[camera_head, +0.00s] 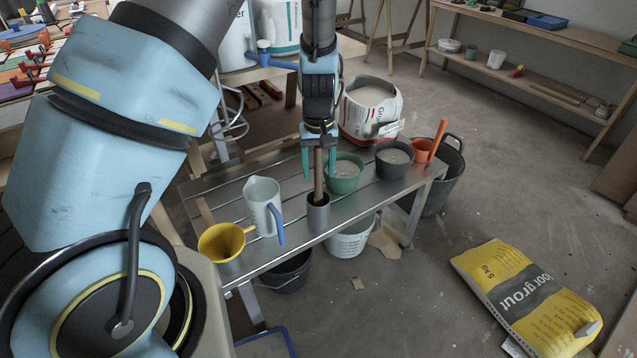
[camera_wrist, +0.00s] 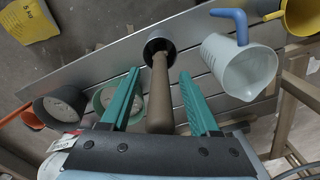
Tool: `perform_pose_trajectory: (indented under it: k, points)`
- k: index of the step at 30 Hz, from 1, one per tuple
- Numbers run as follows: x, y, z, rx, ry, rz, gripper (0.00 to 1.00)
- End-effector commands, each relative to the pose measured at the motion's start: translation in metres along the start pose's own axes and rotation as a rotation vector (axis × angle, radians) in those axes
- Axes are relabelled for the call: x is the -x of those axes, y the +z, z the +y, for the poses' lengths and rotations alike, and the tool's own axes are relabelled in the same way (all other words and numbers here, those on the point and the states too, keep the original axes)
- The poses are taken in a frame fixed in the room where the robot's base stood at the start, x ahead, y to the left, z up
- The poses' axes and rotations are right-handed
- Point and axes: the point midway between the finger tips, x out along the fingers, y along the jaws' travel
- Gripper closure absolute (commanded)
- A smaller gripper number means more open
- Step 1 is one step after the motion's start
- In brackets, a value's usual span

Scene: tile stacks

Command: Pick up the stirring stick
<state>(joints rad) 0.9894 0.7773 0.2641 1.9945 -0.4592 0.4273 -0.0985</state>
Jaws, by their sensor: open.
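The stirring stick (camera_head: 318,172) is brown and stands upright in a small dark grey cup (camera_head: 318,210) on the slatted metal bench (camera_head: 290,243). In the wrist view the stick (camera_wrist: 160,95) rises from the cup (camera_wrist: 157,46) toward the camera. My gripper (camera_head: 319,176) points down over the cup. Its teal fingers are open, one on each side of the stick's upper part. In the wrist view my gripper (camera_wrist: 160,90) shows a gap between each finger and the stick. The cup hides the stick's lower end.
A clear jug with blue handle (camera_head: 263,205) and a yellow funnel-like vessel (camera_head: 224,242) stand left of the cup. A green bowl (camera_head: 344,175), a dark bowl (camera_head: 393,160) and an orange tool (camera_head: 424,148) are to the right. A grout bag (camera_head: 528,296) lies on the floor.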

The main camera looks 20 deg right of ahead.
Motion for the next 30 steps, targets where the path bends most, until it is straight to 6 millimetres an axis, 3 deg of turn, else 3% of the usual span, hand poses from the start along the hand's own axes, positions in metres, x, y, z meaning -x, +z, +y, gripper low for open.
perform_pose_trajectory:
  k: [6, 22, 30]
  points:
    - [-0.0003, -0.0001, 0.0001, 0.000, 0.000, 0.000, 0.40]
    - [0.0000, -0.0001, 0.0001, 0.000, 0.000, 0.000, 1.00]
    - [0.0000, -0.0001, 0.0001, 0.000, 0.000, 0.000, 1.00]
